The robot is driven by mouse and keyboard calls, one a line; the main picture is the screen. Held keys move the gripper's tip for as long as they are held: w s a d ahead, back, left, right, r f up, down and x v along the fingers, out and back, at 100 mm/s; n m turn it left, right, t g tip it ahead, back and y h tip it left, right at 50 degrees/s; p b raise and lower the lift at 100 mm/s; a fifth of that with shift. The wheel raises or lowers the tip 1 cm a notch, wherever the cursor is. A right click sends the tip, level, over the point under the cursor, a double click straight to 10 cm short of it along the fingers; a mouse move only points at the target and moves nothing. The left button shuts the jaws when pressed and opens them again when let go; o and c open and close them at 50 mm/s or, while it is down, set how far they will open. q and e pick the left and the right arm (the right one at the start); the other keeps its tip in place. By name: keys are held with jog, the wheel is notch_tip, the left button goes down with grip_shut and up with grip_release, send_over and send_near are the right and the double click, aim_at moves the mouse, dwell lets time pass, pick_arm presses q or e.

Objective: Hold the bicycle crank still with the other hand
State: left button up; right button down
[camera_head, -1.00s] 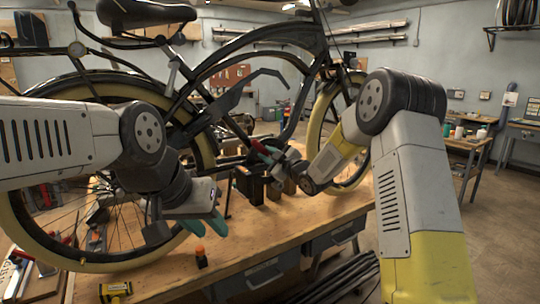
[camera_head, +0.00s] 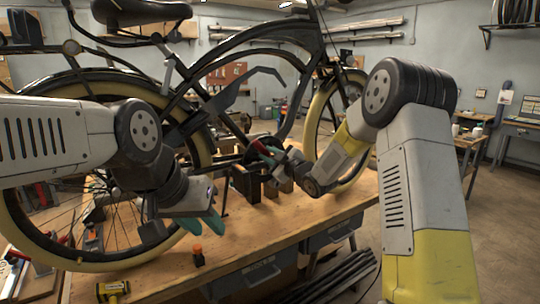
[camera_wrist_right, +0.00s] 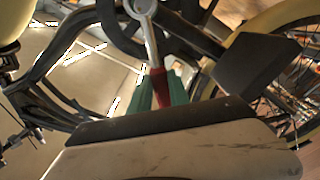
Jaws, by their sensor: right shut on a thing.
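The black bicycle crank (camera_head: 239,130) runs from the bottom bracket up and left to a dark pedal (camera_head: 224,100). The crank (camera_wrist_right: 190,33) and pedal (camera_wrist_right: 257,66) also show in the right wrist view. My right gripper (camera_head: 267,153) is at the bottom bracket, shut on a red-handled wrench (camera_wrist_right: 158,86). The wrench's metal head reaches the crank's hub, though the exact contact is unclear. My left gripper (camera_head: 203,225) has green fingertips. It is open and empty over the bench, below and left of the crank and apart from it.
The bicycle stands on the wooden bench (camera_head: 262,232), with dark support blocks (camera_head: 246,184) under the frame. A small orange-capped bottle (camera_head: 198,256) and a yellow-black item (camera_head: 113,291) are near the front edge. The front middle of the bench is clear.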

jog(key=shift+v, duration=1.85)
jog(key=shift+d, duration=0.1)
jog(key=s+d+f+m+t+h, duration=0.2)
jog(key=d+f+m+h, duration=0.1)
jog(key=d, duration=0.6)
jog(key=s+d+f+m+t+h, duration=0.1)
jog(key=s+d+f+m+h, duration=0.1)
jog(key=d+f+m+h, duration=0.2)
jog(key=d+f+h, duration=0.2)
jog(key=d+h, duration=0.2)
jog(key=shift+d+m+t, duration=0.3)
jog(key=shift+d+t, duration=0.1)
jog(key=shift+f, duration=0.1)
